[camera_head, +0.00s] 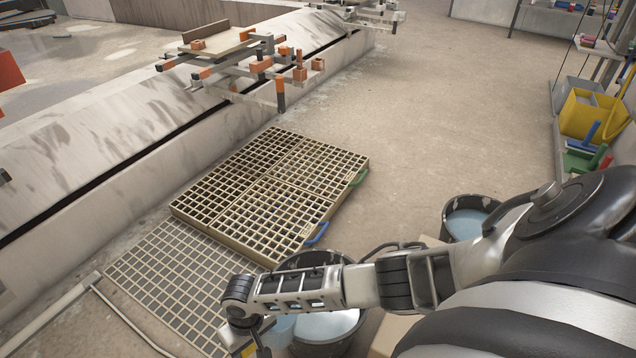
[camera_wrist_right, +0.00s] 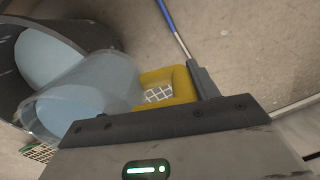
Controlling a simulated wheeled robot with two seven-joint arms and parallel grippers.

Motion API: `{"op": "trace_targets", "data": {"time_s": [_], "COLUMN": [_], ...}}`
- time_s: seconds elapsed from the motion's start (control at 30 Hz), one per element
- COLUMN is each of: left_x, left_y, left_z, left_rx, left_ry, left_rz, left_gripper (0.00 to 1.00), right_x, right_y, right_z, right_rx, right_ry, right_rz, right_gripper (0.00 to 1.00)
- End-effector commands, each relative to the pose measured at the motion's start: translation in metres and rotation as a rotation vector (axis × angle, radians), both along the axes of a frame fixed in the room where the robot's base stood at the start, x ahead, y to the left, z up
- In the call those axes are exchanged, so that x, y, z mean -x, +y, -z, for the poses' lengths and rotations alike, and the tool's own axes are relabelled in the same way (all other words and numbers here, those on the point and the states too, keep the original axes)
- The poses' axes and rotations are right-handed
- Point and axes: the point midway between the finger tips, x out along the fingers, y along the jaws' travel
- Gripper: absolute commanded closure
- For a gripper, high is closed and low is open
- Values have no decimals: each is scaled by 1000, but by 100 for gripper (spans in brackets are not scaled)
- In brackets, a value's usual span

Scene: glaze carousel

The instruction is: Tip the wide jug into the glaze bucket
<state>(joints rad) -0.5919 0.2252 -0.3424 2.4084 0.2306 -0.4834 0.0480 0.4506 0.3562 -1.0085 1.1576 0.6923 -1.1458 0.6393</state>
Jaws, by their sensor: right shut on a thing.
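My right gripper (camera_wrist_right: 185,100) is shut on the jug at this yellow part. The glaze bucket (camera_wrist_right: 52,52), dark with pale blue glaze inside, lies right beside and behind the jug in the wrist view. In the head view the bucket (camera_head: 332,326) stands at the bottom middle, partly behind my right arm, with my right gripper (camera_head: 252,340) at its left. The jug's exact tilt is hard to tell. My left gripper is not in view.
Wooden grid racks (camera_head: 270,190) with blue and green handles lie left of the bucket. A second dark bucket (camera_head: 467,218) with pale blue liquid stands to the right. A long stone trough (camera_head: 110,140) runs along the left. Open floor (camera_head: 430,110) lies beyond the racks.

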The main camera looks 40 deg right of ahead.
Motion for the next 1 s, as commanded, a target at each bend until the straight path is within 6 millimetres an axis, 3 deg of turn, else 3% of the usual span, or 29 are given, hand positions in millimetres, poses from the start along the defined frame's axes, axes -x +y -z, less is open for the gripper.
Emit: {"op": "trace_targets", "data": {"time_s": [1.0], "left_x": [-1], "left_y": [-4], "left_z": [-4], "left_rx": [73], "left_ry": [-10], "left_rz": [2], "left_gripper": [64], "right_x": [-1], "right_y": [-16], "right_z": [-21], "right_rx": [-194], "right_ry": [17], "right_rz": [1], "right_gripper": [90]}}
